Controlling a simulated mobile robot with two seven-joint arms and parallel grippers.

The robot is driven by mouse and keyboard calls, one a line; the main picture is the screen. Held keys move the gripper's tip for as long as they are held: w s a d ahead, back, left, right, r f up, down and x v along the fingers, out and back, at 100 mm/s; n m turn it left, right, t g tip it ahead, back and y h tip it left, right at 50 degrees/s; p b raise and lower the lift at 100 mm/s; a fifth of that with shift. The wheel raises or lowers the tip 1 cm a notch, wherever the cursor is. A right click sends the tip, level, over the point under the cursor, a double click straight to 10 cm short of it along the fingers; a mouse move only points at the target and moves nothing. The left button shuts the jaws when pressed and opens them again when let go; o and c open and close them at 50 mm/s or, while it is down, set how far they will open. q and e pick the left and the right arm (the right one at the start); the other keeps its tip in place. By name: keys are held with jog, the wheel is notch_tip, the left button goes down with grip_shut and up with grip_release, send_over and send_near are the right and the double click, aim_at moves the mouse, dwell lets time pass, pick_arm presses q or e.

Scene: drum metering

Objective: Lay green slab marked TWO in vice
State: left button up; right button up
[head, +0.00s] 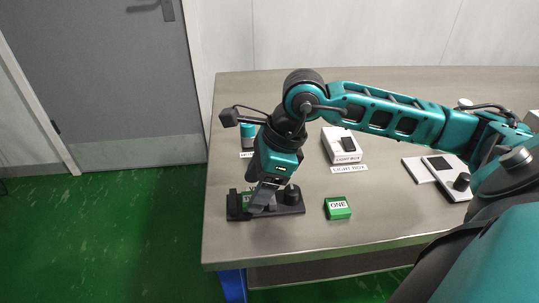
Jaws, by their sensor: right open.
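My right gripper (262,205) reaches down over the black vice (290,209) near the table's left front edge, its fingers open. A green slab (246,198) shows at the left part of the vice, beside the fingers. Most of it is hidden behind the gripper, so its marking cannot be read, and I cannot tell whether it lies flat. Another green slab marked ONE (338,208) lies on the table to the right of the vice. My left gripper is not in view.
A white light box (342,145) with a name label stands behind the slabs. A teal and black item (248,132) stands at the table's left edge. A white device with a dark screen and knob (447,178) lies at the right. The steel tabletop (375,225) is clear right of slab ONE.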

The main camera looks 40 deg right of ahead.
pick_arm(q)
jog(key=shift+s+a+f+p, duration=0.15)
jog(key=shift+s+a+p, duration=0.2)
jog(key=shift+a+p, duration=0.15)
pick_arm(e)
jog(key=v, duration=1)
jog(key=shift+r, duration=0.25)
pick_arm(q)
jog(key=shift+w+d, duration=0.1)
pick_arm(e)
jog(key=shift+s, duration=0.1)
